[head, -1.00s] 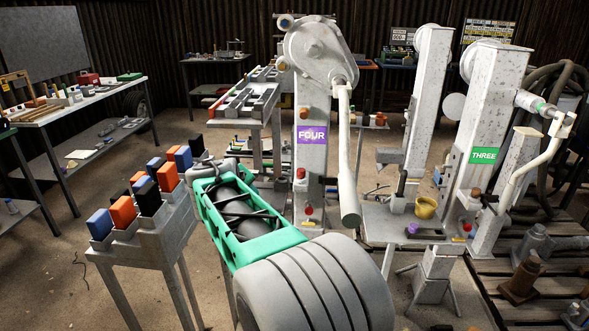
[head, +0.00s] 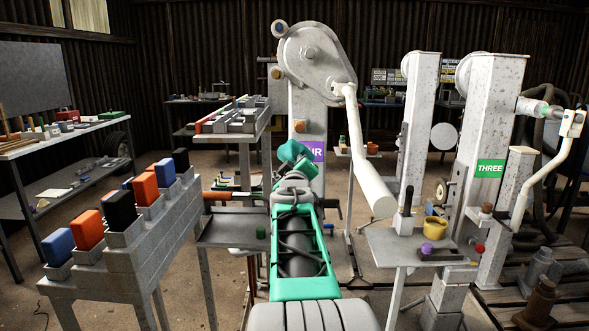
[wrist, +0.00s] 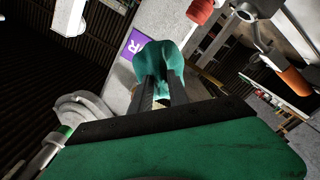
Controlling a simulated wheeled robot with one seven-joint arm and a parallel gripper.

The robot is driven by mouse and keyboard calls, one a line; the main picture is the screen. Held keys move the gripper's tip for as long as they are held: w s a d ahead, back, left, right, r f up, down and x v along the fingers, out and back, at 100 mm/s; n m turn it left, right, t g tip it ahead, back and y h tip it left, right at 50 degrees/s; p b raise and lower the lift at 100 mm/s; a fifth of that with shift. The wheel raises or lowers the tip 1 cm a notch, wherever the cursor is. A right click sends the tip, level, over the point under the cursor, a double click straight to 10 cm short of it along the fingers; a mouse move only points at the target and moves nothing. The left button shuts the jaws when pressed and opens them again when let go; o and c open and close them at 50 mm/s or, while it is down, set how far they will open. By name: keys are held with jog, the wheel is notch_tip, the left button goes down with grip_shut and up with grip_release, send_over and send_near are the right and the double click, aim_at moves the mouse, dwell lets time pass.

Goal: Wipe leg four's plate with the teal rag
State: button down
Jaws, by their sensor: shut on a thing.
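Leg four (head: 308,108) is a pale, speckled column with a round housing and a hanging white crank. Its purple plate (head: 315,152) is partly hidden behind the teal rag (head: 292,152), with only the end of its lettering showing. My gripper (head: 291,170) is shut on the rag, which bunches up beyond the fingertips. In the wrist view the rag (wrist: 167,60) is draped between the dark fingers (wrist: 160,92). The purple plate (wrist: 132,42) shows just left of the rag there. I cannot tell whether rag and plate touch.
A grey stand with blue, orange and black blocks (head: 110,235) is at left. A small table (head: 385,250) with a yellow cup (head: 435,228) stands right of my arm. Leg three (head: 490,130) with its green plate is farther right. Leg four's white crank (head: 368,160) hangs close by.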

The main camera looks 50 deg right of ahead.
jog(key=shift+p+x, duration=0.55)
jog(key=shift+x, duration=1.55)
jog(key=shift+w, duration=0.2)
jog(key=shift+p+x, duration=0.35)
jog(key=shift+x, duration=0.45)
jog(key=shift+s+d+b, duration=1)
jog(key=shift+s+d, duration=1.55)
jog(key=shift+s, duration=0.25)
jog(key=w+a+b, duration=0.1)
jog(key=w+a, duration=0.4)
jog(key=shift+w+b, duration=0.3)
jog(key=shift+w, duration=0.1)
